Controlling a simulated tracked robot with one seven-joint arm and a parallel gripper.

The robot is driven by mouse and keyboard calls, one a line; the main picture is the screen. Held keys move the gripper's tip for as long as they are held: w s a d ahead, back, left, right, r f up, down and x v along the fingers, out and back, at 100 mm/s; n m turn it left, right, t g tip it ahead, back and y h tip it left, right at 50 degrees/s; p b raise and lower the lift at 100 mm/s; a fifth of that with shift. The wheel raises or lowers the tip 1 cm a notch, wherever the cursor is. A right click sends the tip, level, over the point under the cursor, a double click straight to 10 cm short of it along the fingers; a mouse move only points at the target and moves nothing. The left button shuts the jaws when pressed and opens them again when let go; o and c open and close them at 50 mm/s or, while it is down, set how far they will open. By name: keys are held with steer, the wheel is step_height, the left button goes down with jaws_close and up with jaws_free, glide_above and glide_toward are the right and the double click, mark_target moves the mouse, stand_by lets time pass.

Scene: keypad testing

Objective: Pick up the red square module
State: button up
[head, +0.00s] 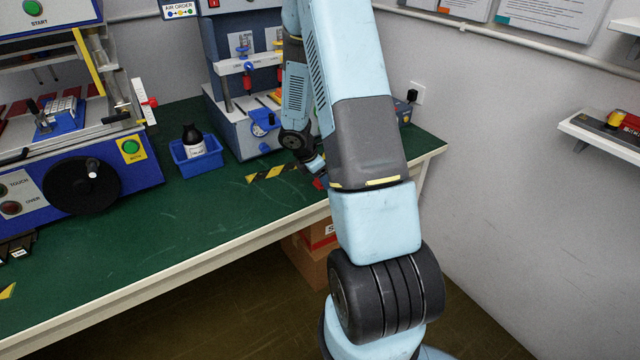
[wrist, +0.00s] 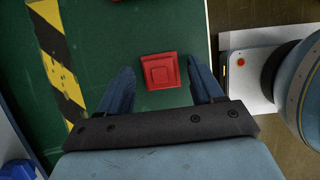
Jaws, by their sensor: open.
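The red square module (wrist: 161,71) lies on the green bench top in the wrist view, with a smaller raised square on its upper face. My gripper (wrist: 161,80) is open, with one dark blue finger on each side of the module and gaps between. The wrist view does not show clearly how high the fingers are above the bench. In the head view a small red part of the module (head: 319,184) shows beside my arm. My arm hides most of it there, and the fingertips are hard to make out.
A yellow and black striped marking (wrist: 57,55) lies left of the module. The green bench (head: 225,208) ends at a pale front edge. A blue bin (head: 196,162) with a dark bottle stands left of my arm. A blue-and-grey press (head: 226,112) stands behind.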

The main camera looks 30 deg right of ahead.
steer(key=c, duration=0.9)
steer(key=shift+c, duration=0.2)
steer(key=shift+r, duration=0.15)
steer(key=shift+r, duration=0.25)
step_height(320, 180, up, 2)
steer(key=shift+r, duration=0.1)
steer(key=s+a+r, duration=0.8)
steer(key=s+r, duration=0.2)
steer(key=s, duration=0.1)
steer(key=shift+a, duration=0.25)
